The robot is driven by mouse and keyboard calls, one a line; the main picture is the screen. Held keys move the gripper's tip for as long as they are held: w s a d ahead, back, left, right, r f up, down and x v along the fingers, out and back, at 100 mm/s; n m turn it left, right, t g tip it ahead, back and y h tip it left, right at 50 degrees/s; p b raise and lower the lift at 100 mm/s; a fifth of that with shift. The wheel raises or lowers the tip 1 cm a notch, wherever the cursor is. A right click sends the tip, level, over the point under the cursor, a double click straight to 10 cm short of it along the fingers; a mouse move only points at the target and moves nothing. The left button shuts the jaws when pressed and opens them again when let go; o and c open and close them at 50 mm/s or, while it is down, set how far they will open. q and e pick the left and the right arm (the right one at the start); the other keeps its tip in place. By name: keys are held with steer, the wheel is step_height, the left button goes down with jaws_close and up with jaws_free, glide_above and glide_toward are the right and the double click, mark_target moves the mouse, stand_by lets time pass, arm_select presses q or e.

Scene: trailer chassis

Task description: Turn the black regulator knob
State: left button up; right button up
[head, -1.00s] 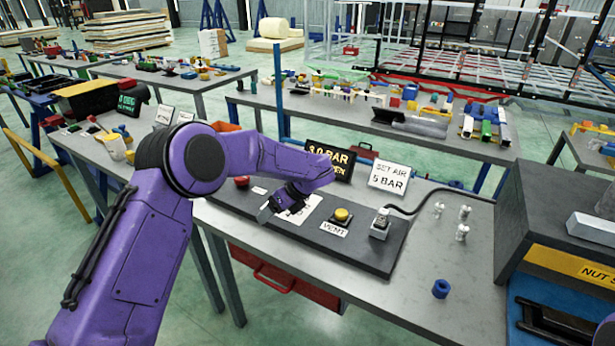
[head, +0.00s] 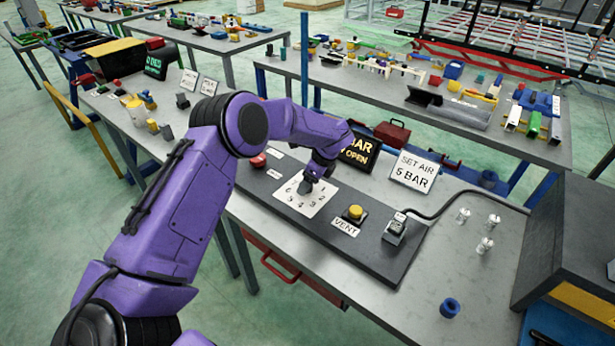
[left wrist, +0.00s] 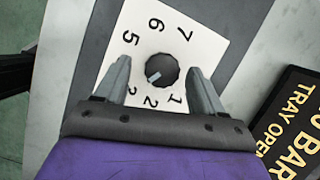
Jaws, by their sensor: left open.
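The black regulator knob (left wrist: 162,71) sits on a white dial plate (left wrist: 200,50) printed with numbers, seen in the left wrist view. The knob's pale mark points to the lower left, toward one finger; the 4 is not visible. My left gripper (left wrist: 160,86) is open, one finger on each side of the knob, with gaps between. The pressure display (head: 362,152) is partly hidden by my arm. My right gripper is not seen.
On the dark panel (head: 375,252) are a red button (head: 258,161) left of the dial, a yellow VENT button (head: 355,212) and a cabled fitting (head: 396,229) to its right. A blue nut (head: 450,307) and clear small parts stand on open bench at right.

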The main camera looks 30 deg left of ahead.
arm_select(q)
steer(key=shift+w+a+f, duration=0.15)
steer(key=shift+w+f, duration=0.35)
steer(key=shift+f, duration=0.3)
steer(key=shift+s+r, duration=0.25)
steer(key=shift+s, duration=0.1)
steer(key=shift+s+r, duration=0.1)
steer(key=shift+s, duration=0.1)
steer(key=c, duration=0.4)
steer(key=shift+w, duration=0.15)
steer(key=c, duration=0.7)
steer(key=shift+o, duration=0.2)
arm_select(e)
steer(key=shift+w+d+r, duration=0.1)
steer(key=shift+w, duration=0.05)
